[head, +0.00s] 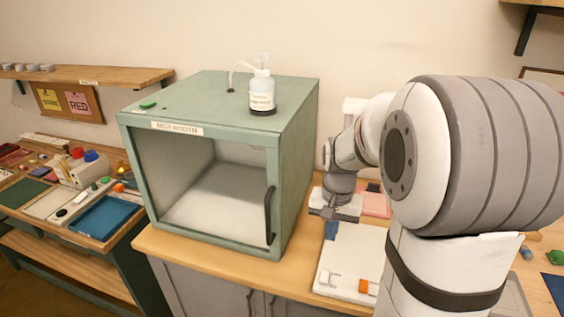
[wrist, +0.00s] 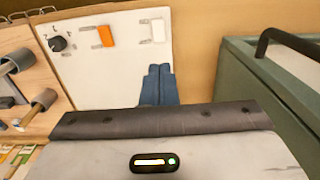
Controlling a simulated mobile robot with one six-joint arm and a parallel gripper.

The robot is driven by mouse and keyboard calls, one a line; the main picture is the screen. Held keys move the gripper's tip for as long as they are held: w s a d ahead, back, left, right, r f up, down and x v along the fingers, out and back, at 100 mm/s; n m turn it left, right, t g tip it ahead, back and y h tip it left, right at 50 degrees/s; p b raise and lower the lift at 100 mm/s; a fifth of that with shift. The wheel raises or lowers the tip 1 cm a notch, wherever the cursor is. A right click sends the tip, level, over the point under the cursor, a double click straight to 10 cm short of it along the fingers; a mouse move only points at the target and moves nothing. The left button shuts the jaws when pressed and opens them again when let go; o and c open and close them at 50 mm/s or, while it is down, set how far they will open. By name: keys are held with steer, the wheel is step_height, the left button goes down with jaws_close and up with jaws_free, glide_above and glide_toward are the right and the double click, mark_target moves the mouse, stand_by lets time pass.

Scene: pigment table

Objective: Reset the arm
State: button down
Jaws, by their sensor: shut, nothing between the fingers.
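My gripper (head: 331,230) hangs beside the right side of the green booth, above a white panel (head: 352,255). Its two blue fingers (wrist: 158,84) are together in the wrist view, with nothing held between them. My white and grey arm reaches in from the right in the head view and hides part of the counter. The panel also shows in the wrist view (wrist: 105,80), beyond the fingers. I cannot tell the exact height of the fingertips above it.
The green booth (head: 222,95) has a dark handle (head: 268,215) and a labelled bottle (head: 262,94) on top. The panel carries an orange block (wrist: 106,36), a white block (wrist: 152,31) and a dark knob (wrist: 58,43). A crowded side table (head: 120,235) stands left.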

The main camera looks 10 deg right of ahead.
steer(key=s+a+r+n+t, duration=0.1)
steer(key=s+a+r+n, duration=0.2)
steer(key=s, duration=0.4)
steer(key=s+a+r+n+t, duration=0.2)
steer(key=s+a+r, duration=0.1)
steer(key=s+a, duration=0.2)
steer(key=shift+s+r+n, duration=0.25)
steer(key=shift+s+n, duration=0.15)
steer(key=shift+s, duration=0.65)
